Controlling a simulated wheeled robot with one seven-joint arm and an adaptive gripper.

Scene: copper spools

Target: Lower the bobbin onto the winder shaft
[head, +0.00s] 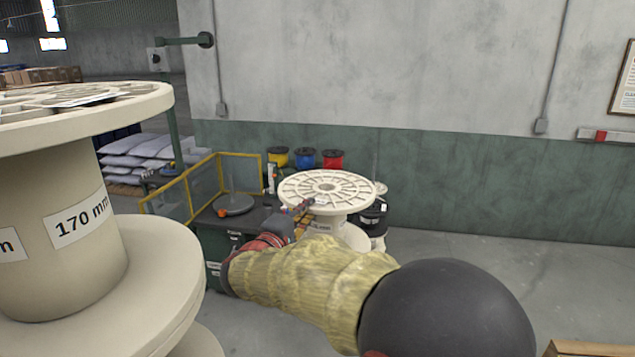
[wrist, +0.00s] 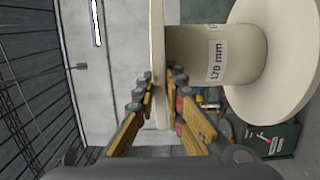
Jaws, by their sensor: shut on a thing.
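The cream bobbin with a spoked upper flange (head: 345,182) is upright in the middle of the head view. It fills the upper right of the wrist view, where its barrel (wrist: 190,55) has a "170 mm" label. My gripper (head: 303,211) is shut on the near edge of the upper flange. In the wrist view the padded fingers (wrist: 164,103) lie on both sides of that flange. The winder, with a dark round plate (head: 234,206), stands left of the bobbin. I cannot make out its shaft clearly. My arm and the bobbin hide part of the winder bench.
A large cream spool (head: 60,240) stands close at the left front. A yellow-framed guard (head: 205,187) borders the winder. Yellow (head: 278,158), blue (head: 305,158) and red (head: 333,159) small spools stand behind the bobbin. The floor at right is mostly clear.

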